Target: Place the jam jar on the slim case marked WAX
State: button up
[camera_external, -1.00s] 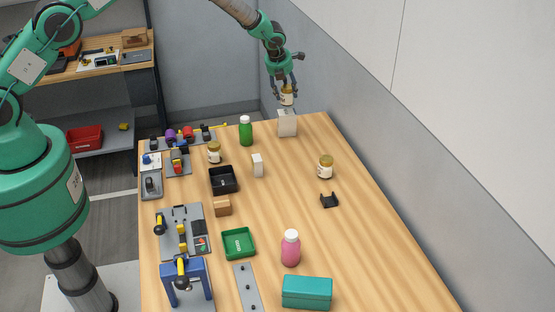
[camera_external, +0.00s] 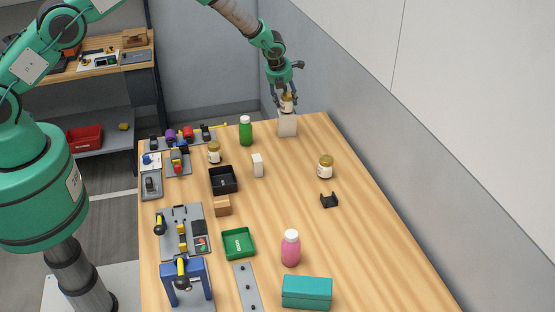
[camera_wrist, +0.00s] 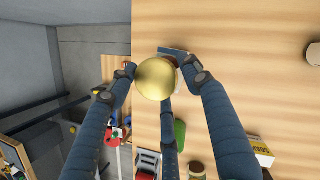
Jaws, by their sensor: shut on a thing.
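A jam jar with a gold lid and pale label (camera_external: 288,103) is held upright between the fingers of my gripper (camera_external: 287,99). In the wrist view its round gold lid (camera_wrist: 155,79) sits between my fingertips (camera_wrist: 160,72). A pale slim case (camera_external: 287,127) stands upright at the far end of the table, directly under the jar. The jar's base is at the case's top; I cannot tell whether they touch.
A green bottle (camera_external: 245,131) stands left of the case. Similar gold-lidded jars stand at left (camera_external: 214,153) and right (camera_external: 325,167). A small white box (camera_external: 257,166) and black tray (camera_external: 223,181) are nearer. A grey wall rises along the table's right side.

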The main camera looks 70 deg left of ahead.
jog(key=o, duration=1.4)
jog(key=shift+f, duration=0.1)
jog(key=shift+o, duration=0.2)
jog(key=shift+r, duration=0.2)
jog(key=b+v, duration=0.1)
jog(key=v, duration=1.1)
